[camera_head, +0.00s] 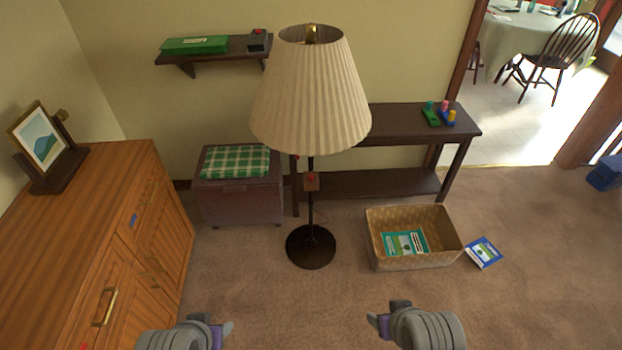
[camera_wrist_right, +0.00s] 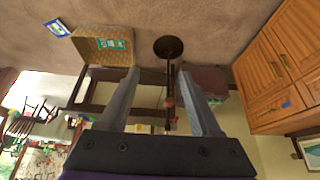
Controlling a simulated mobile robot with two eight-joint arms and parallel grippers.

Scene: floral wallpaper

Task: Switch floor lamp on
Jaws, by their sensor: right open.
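The floor lamp has a pleated cream shade (camera_head: 310,95), a thin dark pole and a round dark base (camera_head: 311,247) on the carpet. The shade shows no clear glow.
A wooden cabinet (camera_head: 150,235) stands at left. Behind the lamp are a chest (camera_head: 240,200) with a green checked cushion and a dark console table (camera_head: 395,124). A wicker basket (camera_head: 415,262) and a book (camera_head: 484,252) lie to the right. Carpet before the lamp is clear.

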